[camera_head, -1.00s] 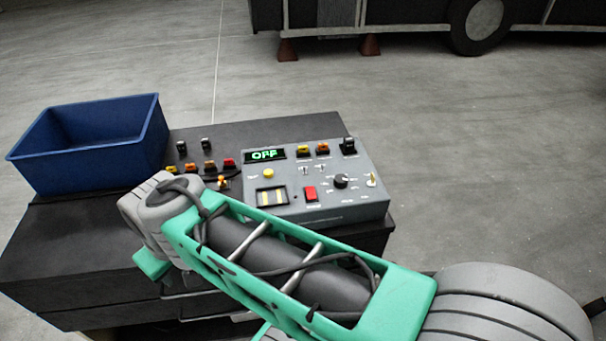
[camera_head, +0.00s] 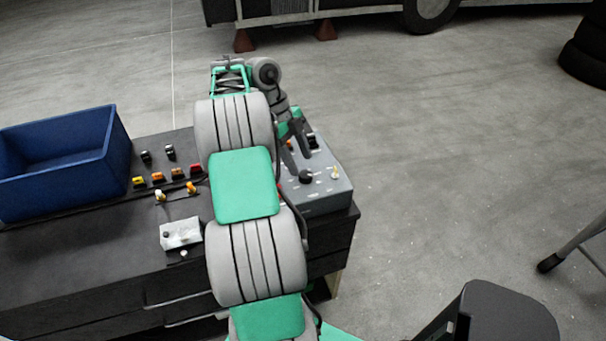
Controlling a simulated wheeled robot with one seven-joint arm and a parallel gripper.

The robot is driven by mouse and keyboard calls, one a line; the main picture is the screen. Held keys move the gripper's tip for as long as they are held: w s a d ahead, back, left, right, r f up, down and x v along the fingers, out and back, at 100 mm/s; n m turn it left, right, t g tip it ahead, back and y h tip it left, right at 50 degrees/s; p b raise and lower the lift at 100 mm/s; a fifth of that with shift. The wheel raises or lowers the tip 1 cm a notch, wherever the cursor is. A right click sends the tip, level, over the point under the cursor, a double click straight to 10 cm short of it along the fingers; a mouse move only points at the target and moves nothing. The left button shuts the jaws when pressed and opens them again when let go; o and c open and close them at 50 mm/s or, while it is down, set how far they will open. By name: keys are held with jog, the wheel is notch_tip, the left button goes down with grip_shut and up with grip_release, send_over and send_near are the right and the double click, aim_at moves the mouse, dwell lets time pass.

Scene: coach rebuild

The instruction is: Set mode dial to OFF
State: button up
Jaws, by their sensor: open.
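The mode dial (camera_head: 306,176) is a round black knob on the right part of the grey control panel (camera_head: 338,190). My gripper (camera_head: 298,170) points down at the panel from above, with its dark fingers parted close to the dial. I cannot tell whether a finger touches the dial. Which way the dial's pointer faces is too small to read. My arm covers the left part of the panel, including the display.
A blue bin (camera_head: 60,165) stands at the left of the black cabinet top (camera_head: 60,255). Several small coloured switches (camera_head: 165,176) and a light grey box (camera_head: 181,234) sit between bin and arm.

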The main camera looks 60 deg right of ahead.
aim_at(305, 174)
jog(key=b+x, duration=0.1)
jog(key=x, duration=0.3)
jog(key=shift+f, duration=0.1)
grip_shut()
dwell(0.4)
